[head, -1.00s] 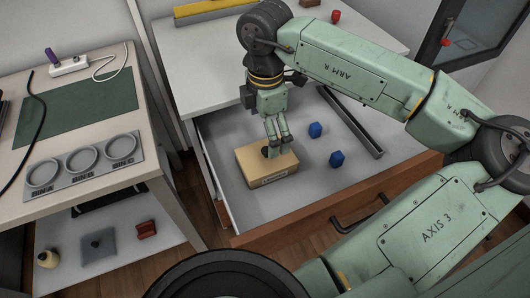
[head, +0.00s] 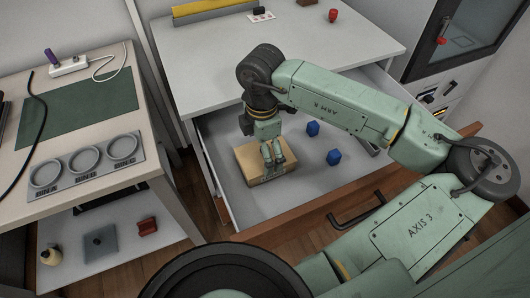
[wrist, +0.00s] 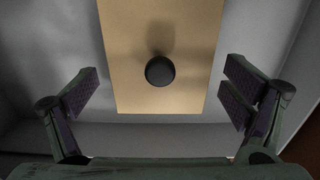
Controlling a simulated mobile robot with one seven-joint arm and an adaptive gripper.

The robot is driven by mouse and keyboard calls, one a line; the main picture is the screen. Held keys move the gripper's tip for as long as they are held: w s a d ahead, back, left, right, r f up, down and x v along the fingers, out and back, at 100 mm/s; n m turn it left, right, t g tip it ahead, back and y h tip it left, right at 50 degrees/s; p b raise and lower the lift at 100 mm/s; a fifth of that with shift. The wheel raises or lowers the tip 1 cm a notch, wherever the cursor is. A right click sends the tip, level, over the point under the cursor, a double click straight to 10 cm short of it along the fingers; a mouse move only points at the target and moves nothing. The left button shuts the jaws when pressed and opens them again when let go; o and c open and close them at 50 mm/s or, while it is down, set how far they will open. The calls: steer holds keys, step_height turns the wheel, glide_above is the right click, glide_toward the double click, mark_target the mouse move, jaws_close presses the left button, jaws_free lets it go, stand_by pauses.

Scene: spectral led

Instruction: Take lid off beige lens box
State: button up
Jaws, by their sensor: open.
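The beige lens box (head: 249,165) sits in the open drawer, toward its left side. In the wrist view its flat beige lid (wrist: 132,60) fills the upper middle, with a round black knob (wrist: 160,71) on it. My gripper (head: 272,162) is over the box in the head view and hides part of its top. In the wrist view my gripper (wrist: 160,96) is open, with one finger on each side of the knob and wide gaps between. Nothing is between the fingertips except the view of the lid and knob.
The drawer's brown front (head: 300,216) and handle are on the near side. A white tabletop (head: 290,60) stands behind, and a side table with ring holders (head: 84,173) stands at left.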

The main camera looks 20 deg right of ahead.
steer(key=c, duration=2)
steer(key=shift+s+f, duration=0.1)
steer(key=shift+c, duration=0.6)
